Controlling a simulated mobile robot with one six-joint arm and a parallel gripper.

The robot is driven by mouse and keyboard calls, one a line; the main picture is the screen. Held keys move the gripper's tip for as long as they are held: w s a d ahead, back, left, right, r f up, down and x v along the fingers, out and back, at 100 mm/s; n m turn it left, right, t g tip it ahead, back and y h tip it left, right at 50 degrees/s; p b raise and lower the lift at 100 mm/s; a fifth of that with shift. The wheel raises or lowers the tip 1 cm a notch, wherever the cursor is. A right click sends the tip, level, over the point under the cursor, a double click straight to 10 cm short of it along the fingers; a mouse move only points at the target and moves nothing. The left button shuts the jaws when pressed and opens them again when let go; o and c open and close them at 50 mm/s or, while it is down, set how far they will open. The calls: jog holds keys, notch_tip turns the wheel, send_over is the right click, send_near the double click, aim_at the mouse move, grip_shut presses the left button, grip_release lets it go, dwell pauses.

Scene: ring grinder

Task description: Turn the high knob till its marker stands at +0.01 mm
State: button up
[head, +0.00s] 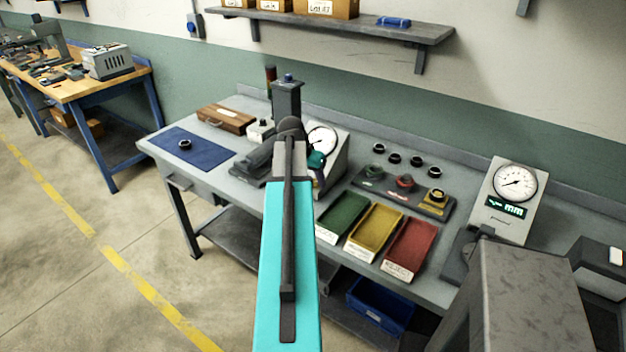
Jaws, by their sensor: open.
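A round white dial (322,138) sits on a tilted light-grey panel (338,165) at the grinder, in the middle of the head view. My gripper (317,178) is in front of this panel, below the dial, mostly hidden by my own arm and wrist. The fingers are small and dark here; they are open, and I see nothing held between them. I cannot make out the high knob, its marker or a scale. The part of the panel behind my wrist is hidden.
Another dial (515,182) with a lit mm display stands at the right. Green (343,216), yellow (375,230) and red (408,250) trays lie in front of a ring stand (419,203). A blue mat (205,158) with a dark ring (185,145) lies left.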

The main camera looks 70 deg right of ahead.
jog(key=c, duration=1)
jog(key=shift+a, duration=0.15)
grip_shut()
jog(key=shift+n, duration=0.4)
jog(key=n+g, duration=0.1)
jog(key=n, duration=0.3)
jog(key=shift+w, duration=0.2)
jog(key=n+g, duration=0.1)
jog(key=n, duration=0.5)
jog(key=shift+w+f+g+h, duration=0.1)
jog(key=shift+w+g+h, duration=0.05)
jog(key=shift+g+h, duration=0.25)
